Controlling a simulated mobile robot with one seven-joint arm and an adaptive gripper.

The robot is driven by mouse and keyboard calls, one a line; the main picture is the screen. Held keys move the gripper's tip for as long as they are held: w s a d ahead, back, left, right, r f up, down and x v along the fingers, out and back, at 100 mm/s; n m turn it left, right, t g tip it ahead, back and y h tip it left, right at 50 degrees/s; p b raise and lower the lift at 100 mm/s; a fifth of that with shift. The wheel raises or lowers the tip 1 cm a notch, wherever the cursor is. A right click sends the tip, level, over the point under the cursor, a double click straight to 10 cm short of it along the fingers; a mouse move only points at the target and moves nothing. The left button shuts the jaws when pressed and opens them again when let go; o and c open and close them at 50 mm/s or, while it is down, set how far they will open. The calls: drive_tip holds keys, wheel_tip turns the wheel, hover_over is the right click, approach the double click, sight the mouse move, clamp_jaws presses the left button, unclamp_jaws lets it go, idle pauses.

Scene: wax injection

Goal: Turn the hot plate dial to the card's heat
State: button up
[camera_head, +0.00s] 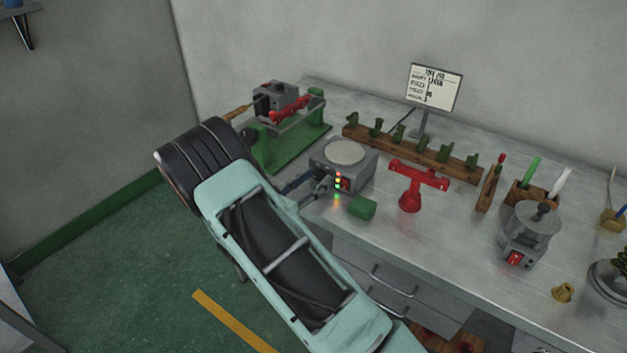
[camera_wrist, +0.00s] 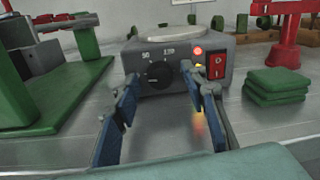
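The hot plate (camera_head: 345,163) is a grey box with a round pale top, on the metal bench in the head view. In the wrist view the hot plate (camera_wrist: 222,60) shows its front, with a black dial (camera_wrist: 159,75), pale markings above it, a lit red lamp and a red switch (camera_wrist: 217,66). My gripper (camera_wrist: 157,88) is open, its blue-padded fingers apart with the dial seen between them; I cannot tell whether either finger touches it. In the head view my gripper (camera_head: 305,187) is at the hot plate's front. The card (camera_head: 433,87) stands behind; its writing is too small to read.
Green stacked blocks (camera_wrist: 276,85) lie right of the hot plate. A green-based machine (camera_head: 285,145) stands left, a red stand (camera_head: 410,198) right, and a wooden rack (camera_head: 440,160) behind. A grey pot (camera_head: 530,232) stands farther right. Bare bench lies before the red stand.

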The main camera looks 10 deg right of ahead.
clamp_jaws()
drive_tip(key=shift+f+m+b, duration=0.15)
drive_tip(key=shift+m+b, duration=0.15)
drive_tip(key=shift+b, duration=0.15)
drive_tip(key=shift+m+b, duration=0.6)
drive_tip(key=shift+m, duration=0.1)
drive_tip(key=m+b, duration=0.4)
drive_tip(key=shift+f+y, duration=0.1)
drive_tip(key=shift+y, duration=0.2)
drive_tip(key=m+b, duration=0.3)
drive_tip(key=shift+r+m+b, duration=0.2)
drive_tip(key=shift+m+b, duration=0.7)
drive_tip(key=shift+b, duration=0.05)
